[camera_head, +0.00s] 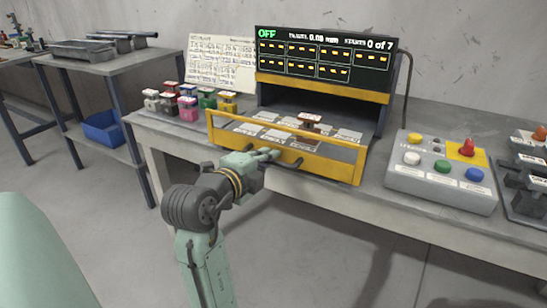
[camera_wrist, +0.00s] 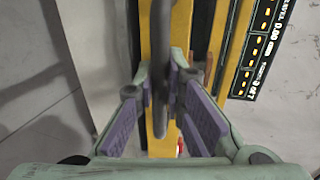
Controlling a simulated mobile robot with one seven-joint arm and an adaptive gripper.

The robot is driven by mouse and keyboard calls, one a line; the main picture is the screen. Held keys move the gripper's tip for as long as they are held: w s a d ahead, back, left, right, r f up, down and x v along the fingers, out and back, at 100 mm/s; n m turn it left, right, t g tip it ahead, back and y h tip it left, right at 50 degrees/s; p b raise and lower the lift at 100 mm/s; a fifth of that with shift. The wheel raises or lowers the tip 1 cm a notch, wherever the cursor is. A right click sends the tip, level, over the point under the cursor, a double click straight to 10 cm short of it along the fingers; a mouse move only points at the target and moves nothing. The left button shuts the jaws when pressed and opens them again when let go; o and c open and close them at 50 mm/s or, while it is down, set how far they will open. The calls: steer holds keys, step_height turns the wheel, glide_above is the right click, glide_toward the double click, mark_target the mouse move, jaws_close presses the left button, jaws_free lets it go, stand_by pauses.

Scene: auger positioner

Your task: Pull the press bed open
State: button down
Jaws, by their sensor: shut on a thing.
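The press bed (camera_head: 340,168) has a yellow front frame and a pale tray with several light plates and a brown-topped piece on it. It stands out in front of the dark press housing (camera_head: 383,112). A dark bar handle (camera_head: 292,164) runs along its front. The yellow bed front (camera_wrist: 180,30) lies just behind.
The display (camera_head: 322,58) above the press reads OFF. A button box (camera_head: 440,190) stands right of the bed, with dark fixtures at the far right. Several coloured blocks (camera_head: 188,107) stand left of the bed. A side table (camera_head: 95,66) is at the left. Floor before the bench is clear.

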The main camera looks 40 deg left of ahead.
steer(key=shift+s+d, duration=0.15)
steer(key=shift+s, duration=0.4)
steer(key=c, duration=1.7)
jaws_free()
steer(key=shift+o, duration=0.2)
steer(key=v, duration=1.2)
